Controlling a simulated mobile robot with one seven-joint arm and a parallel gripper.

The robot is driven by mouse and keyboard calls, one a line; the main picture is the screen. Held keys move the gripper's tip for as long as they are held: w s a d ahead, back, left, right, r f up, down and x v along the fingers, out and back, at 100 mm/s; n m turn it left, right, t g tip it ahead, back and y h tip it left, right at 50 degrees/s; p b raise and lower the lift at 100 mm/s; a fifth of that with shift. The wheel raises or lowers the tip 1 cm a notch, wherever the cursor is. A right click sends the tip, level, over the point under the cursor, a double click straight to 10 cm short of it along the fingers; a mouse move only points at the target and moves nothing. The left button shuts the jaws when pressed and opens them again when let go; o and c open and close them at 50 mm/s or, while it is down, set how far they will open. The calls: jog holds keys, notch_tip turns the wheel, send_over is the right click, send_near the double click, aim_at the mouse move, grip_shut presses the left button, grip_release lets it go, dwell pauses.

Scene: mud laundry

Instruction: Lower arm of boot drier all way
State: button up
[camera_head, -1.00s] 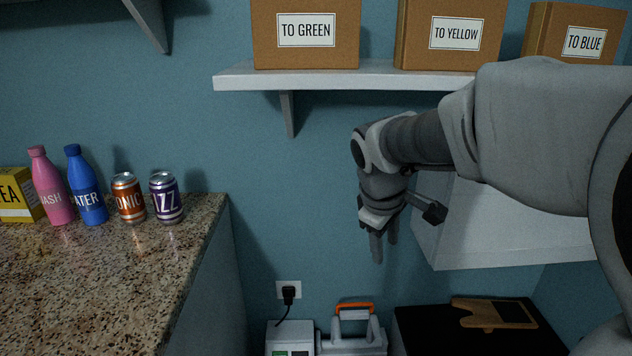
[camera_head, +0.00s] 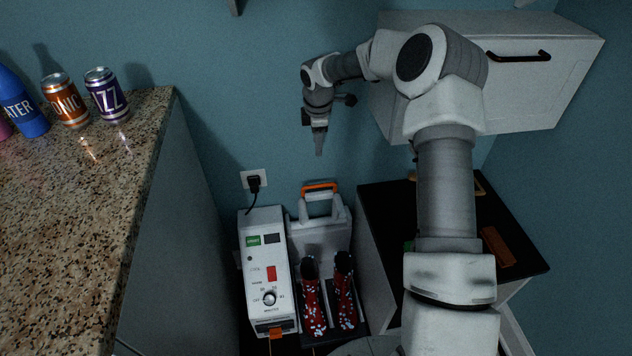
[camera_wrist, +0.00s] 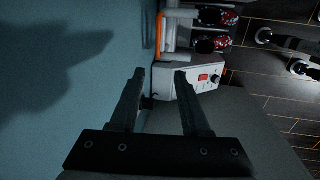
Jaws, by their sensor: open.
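The boot drier (camera_head: 265,270) stands on the floor by the back wall, a white box with a dial, a red switch and a small green display. Beside it is its arm part, a white upright panel with an orange-topped handle (camera_head: 320,187), raised behind a pair of red patterned boots (camera_head: 314,300). My gripper (camera_head: 319,150) hangs open and empty, pointing down, above the handle and apart from it. In the wrist view the drier (camera_wrist: 205,78), orange handle (camera_wrist: 160,33) and boots (camera_wrist: 218,17) show beyond the two spread fingers (camera_wrist: 158,84).
A granite counter (camera_head: 85,200) with cans and bottles stands at left. A black-topped cabinet (camera_head: 385,215) is at right of the drier, under a white wall cupboard (camera_head: 540,75). A plug (camera_head: 254,183) with a cord sits in the wall socket.

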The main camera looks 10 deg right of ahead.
aim_at(316, 187)
jog(key=shift+n, duration=0.3)
jog(key=w+f+b, duration=0.1)
jog(key=f, duration=0.5)
jog(key=w+f+b, duration=0.2)
jog(key=f, duration=0.5)
jog(key=w+f+b, duration=0.1)
jog(key=f+b, duration=0.1)
jog(key=f, duration=0.5)
jog(key=shift+w+d+f, duration=0.2)
jog(key=shift+c, duration=0.4)
grip_shut()
